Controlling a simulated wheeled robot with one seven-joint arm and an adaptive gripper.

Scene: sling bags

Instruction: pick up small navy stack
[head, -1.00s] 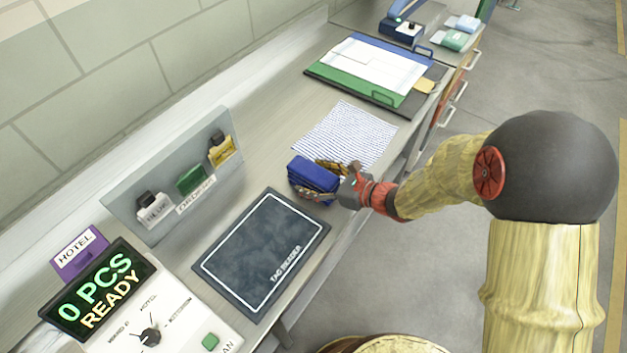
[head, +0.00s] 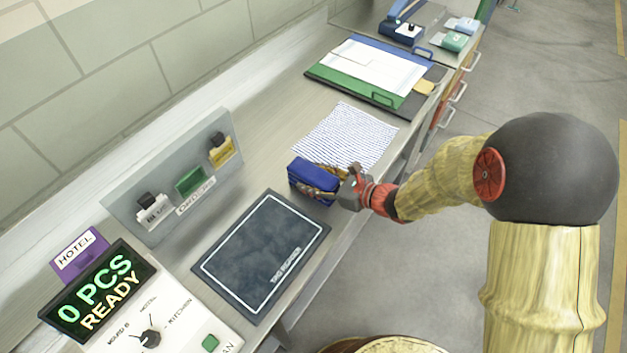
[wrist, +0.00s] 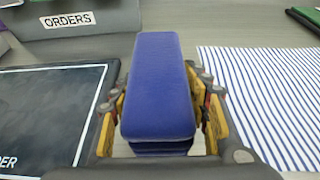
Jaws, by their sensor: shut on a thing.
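The small navy stack (head: 312,178) is on the metal counter between the dark tag reader mat and the striped sheet. In the wrist view the navy stack (wrist: 158,85) is a long blue block with folded layers at its near end. My gripper (head: 330,182) has its yellow-sided fingers on both sides of it. The gripper (wrist: 160,118) is shut on the stack in the wrist view. Whether its underside touches the counter is hidden.
The tag reader mat (head: 262,255) lies to the left and the striped sheet (head: 345,135) lies behind. A grey ORDERS rack (head: 172,178) stands by the wall. A display (head: 97,290) reads "0 PCS READY". A green and blue board (head: 372,75) lies farther back.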

